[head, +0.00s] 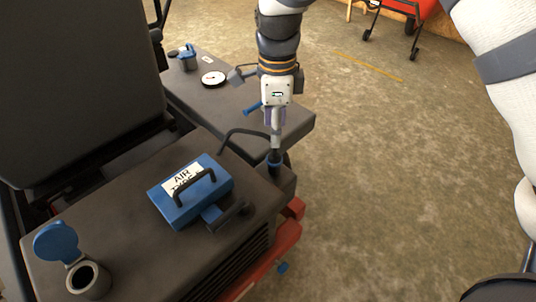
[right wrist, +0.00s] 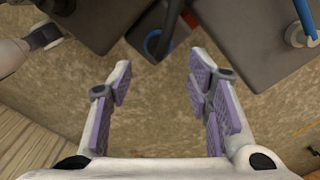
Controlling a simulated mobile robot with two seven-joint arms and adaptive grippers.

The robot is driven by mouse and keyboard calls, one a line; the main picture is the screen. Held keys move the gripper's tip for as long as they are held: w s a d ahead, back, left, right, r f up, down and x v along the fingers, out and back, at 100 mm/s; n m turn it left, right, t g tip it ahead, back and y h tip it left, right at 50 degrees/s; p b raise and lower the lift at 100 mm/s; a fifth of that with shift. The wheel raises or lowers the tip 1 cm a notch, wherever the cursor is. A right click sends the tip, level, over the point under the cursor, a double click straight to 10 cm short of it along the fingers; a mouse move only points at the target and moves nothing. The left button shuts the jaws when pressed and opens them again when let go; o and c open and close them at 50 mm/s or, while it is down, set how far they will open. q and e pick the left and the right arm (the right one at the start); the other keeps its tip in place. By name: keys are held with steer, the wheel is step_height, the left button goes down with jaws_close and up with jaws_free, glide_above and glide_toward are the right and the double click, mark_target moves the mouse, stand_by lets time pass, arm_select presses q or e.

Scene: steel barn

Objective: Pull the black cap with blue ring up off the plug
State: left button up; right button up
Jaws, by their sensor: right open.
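The black cap with its blue ring (head: 275,168) is at the right edge of the near grey machine top, beside a dark block (head: 284,182). A black hose loops close to it. My right gripper (head: 275,142) points down from above, with its fingers just over the cap. In the right wrist view the right gripper (right wrist: 158,66) has its purple-padded fingers spread wide and empty. The blue ring (right wrist: 152,42) shows there just beyond the fingertips, between their lines. The plug under the cap is hard to make out. My left gripper is not in view.
A blue box (head: 190,205) with a label and black handle lies on the near machine top. A grey socket with a raised blue lid (head: 57,243) stands near left. A round gauge (head: 213,78) and blue fitting (head: 187,58) are on the farther top.

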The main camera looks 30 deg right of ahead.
mark_target(274, 155)
step_height(274, 155, down, 12)
steer(key=shift+s+a+r+b, duration=0.1)
steer(key=shift+b, duration=0.5)
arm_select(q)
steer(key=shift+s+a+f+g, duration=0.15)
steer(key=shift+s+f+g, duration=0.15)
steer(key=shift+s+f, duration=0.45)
arm_select(e)
jaws_close()
steer(key=shift+r+p, duration=0.8)
steer(key=shift+r, duration=1.2)
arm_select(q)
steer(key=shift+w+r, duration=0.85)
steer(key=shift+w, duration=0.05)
arm_select(e)
steer(key=shift+f, duration=0.15)
